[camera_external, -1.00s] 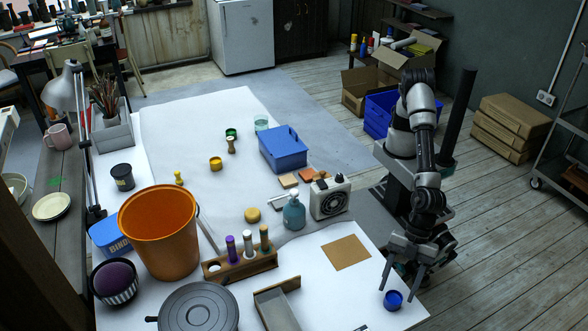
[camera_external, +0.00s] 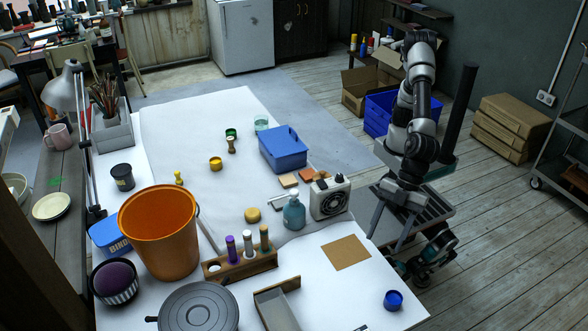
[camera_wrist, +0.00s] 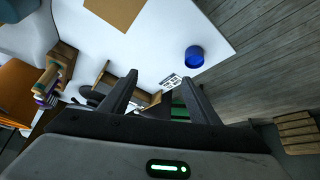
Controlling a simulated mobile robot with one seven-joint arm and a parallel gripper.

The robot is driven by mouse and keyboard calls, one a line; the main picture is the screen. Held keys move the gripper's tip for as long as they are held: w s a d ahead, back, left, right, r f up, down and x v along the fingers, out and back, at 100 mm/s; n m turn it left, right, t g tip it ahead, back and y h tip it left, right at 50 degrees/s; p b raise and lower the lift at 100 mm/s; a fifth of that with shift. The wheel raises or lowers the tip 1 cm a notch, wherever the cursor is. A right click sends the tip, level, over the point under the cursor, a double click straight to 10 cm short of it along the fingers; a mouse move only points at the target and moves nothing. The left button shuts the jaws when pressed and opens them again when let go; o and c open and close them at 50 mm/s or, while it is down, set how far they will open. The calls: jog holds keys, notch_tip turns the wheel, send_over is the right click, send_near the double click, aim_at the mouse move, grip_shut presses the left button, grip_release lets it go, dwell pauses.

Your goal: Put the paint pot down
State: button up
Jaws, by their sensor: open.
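The blue paint pot (camera_external: 393,300) stands upright on the white table near its front right corner. It also shows in the wrist view (camera_wrist: 194,57), beyond my fingertips and right of centre. My gripper (camera_external: 385,243) is open and empty, up and back from the pot in the external view and clear of it. In the wrist view both fingers (camera_wrist: 160,77) are spread with nothing held between them.
A brown square board (camera_external: 346,252) lies left of the pot. A fan box (camera_external: 330,197), a spray bottle (camera_external: 294,212) and a wooden rack (camera_external: 240,263) stand farther left. The table around the pot is clear; its edge is close on the right.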

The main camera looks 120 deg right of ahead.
jog(key=w+d+r+m+h, duration=0.1)
jog(key=d+r, duration=0.3)
jog(key=d, duration=0.4)
jog(key=w+d+r+m+h, duration=0.1)
jog(key=d+r, duration=0.2)
jog(key=d, duration=0.6)
jog(key=s+d+r+m, duration=0.1)
jog(key=s+d, duration=0.2)
jog(key=d, duration=0.3)
jog(key=s+d+r+m+h, duration=0.1)
jog(key=s+d+r, duration=0.1)
jog(key=d, duration=0.4)
jog(key=s+d+r+m, duration=0.1)
jog(key=s+d, duration=0.2)
jog(key=d, duration=0.3)
jog(key=s+d+f+m, duration=0.1)
jog(key=s+d, duration=0.6)
jog(key=s, duration=0.3)
jog(key=shift+d+f, duration=0.15)
jog(key=shift+d, duration=0.25)
jog(key=shift+o, duration=0.4)
jog(key=shift+s, duration=0.15)
